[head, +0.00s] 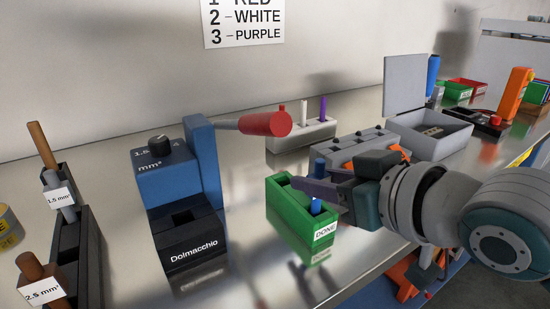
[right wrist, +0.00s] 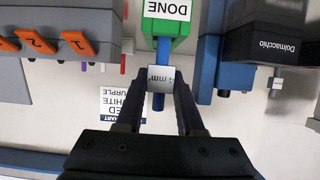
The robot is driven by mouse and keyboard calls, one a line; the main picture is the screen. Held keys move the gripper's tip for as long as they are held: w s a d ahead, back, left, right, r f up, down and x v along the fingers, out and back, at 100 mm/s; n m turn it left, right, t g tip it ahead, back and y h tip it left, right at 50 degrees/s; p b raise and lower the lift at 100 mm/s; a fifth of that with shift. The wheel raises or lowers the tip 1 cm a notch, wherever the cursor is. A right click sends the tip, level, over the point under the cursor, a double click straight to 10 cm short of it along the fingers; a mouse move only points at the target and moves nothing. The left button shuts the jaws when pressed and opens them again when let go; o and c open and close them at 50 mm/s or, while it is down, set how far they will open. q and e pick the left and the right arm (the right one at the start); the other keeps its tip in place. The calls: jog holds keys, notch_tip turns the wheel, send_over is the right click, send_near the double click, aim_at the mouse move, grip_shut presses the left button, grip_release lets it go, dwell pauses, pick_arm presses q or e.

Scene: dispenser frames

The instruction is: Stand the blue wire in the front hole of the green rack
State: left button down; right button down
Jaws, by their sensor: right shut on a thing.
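The green rack (head: 292,222), labelled DONE, stands on the bench in the middle of the head view. It also shows at the top of the right wrist view (right wrist: 148,32). My right gripper (head: 322,190) is over the rack and shut on the blue wire (head: 316,207), around its white 4 mm² tag (right wrist: 161,78). The wire is about upright; its top shows above the fingers and its lower part below them. The lower end is at the rack's front hole; how deep it sits I cannot tell. My left gripper is not in view.
A blue and black Dolmacchio machine (head: 180,215) with a red-tipped lever (head: 264,122) stands left of the rack. A black holder (head: 85,245) with tagged wires is further left. A white rack (head: 305,137) and a grey open box (head: 440,133) stand behind.

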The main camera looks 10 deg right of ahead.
jog(key=c, duration=0.5)
grip_release()
jog(key=shift+s+r, duration=0.15)
jog(key=shift+r, duration=0.05)
jog(key=p+v, duration=0.2)
jog(key=v, duration=1)
jog(key=s+f+g+h, duration=0.1)
jog(key=s+f+g, duration=0.2)
jog(key=s, duration=0.2)
jog(key=s+d+f+m+g+h, duration=0.1)
jog(key=s+f+g+h, duration=0.1)
jog(key=s, duration=0.3)
jog(key=s+f+m+g+h, duration=0.1)
jog(key=s+f+g, duration=0.3)
jog(key=s, duration=0.1)
jog(key=shift+s+d, duration=0.1)
jog(key=shift+d, duration=0.15)
jog(key=shift+r+p, duration=0.1)
jog(key=shift+p, duration=0.2)
